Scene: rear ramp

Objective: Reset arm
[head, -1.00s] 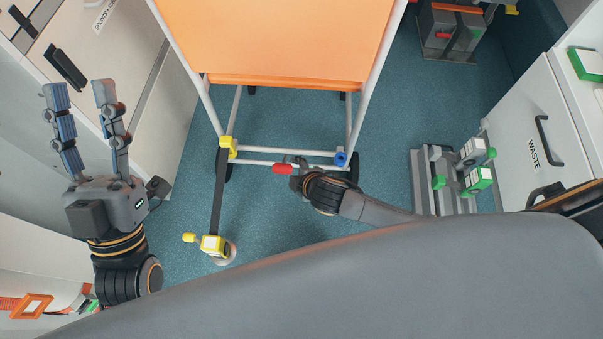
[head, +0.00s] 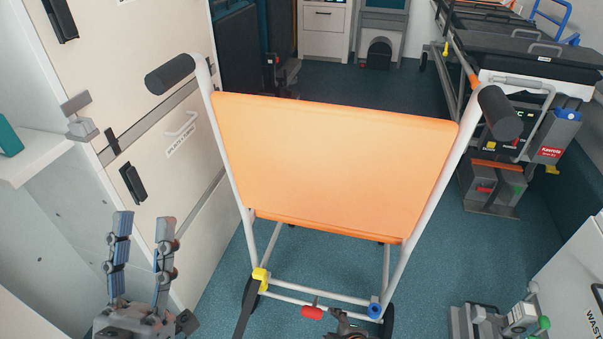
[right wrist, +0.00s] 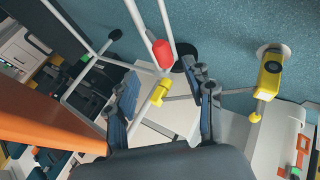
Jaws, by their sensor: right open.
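My left gripper (head: 142,225) stands at the lower left in the head view, with its two fingers pointing up, apart and empty. My right gripper shows only in part at the bottom edge of the head view (head: 347,328), beside a red handle (head: 313,313) on the chair's lower frame. In the right wrist view my right gripper (right wrist: 163,78) has its fingers spread. The red handle (right wrist: 162,53) appears between and beyond the fingertips there; I cannot tell whether they touch it. The orange-backed chair (head: 335,165) stands upright in front of me.
A white cabinet (head: 140,130) with black latches is close on the left. A stretcher (head: 535,70) stands at the back right. A yellow strap fitting (head: 261,279) is on the chair frame, and another yellow fitting (right wrist: 270,75) is near the floor. Blue floor (head: 470,250) is clear right of the chair.

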